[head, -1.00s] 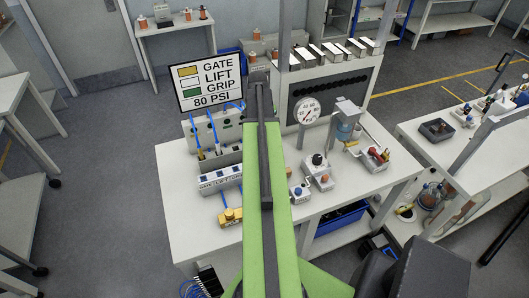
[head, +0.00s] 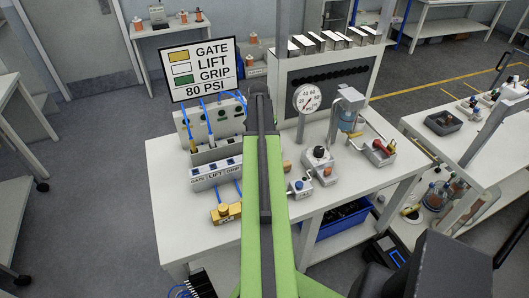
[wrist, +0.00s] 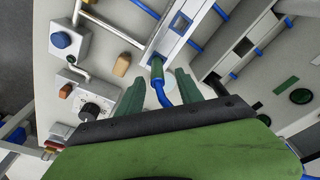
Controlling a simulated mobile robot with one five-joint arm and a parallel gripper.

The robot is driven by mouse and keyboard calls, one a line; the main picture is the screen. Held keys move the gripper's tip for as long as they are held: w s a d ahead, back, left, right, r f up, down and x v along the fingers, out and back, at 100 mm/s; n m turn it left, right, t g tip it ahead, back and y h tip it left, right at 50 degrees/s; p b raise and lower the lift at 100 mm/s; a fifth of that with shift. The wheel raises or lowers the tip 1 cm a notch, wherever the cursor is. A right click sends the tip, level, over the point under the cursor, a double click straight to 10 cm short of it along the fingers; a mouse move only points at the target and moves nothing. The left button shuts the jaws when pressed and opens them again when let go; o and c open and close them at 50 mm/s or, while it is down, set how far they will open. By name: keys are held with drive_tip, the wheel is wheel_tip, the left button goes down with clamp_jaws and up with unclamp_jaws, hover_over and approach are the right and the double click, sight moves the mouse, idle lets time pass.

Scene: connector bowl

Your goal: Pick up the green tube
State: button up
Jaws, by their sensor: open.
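The green tube (wrist: 157,70) shows in the wrist view as a short green sleeve with a blue end and a blue hose bending down from it. It sits at the edge of a white block with blue markings. My gripper (wrist: 160,77) is open, with one green finger on each side of the tube. I cannot tell whether the fingers are level with it, and no contact shows. In the head view my arm hides the gripper and the green tube. A sign (head: 198,70) there pairs yellow with GATE, white with LIFT and green with GRIP.
The labelled block (head: 215,174) and a yellow fitting (head: 227,212) stand left of my arm on the bench. The bench's front left corner is bare.

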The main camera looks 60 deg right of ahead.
drive_tip(key=f+b, duration=0.1)
drive_tip(key=f, duration=0.1)
drive_tip(key=f+b, duration=0.2)
drive_tip(key=shift+s+d+f, duration=0.1)
drive_tip(key=shift+s+d, duration=0.05)
drive_tip(key=shift+d, duration=0.05)
clamp_jaws()
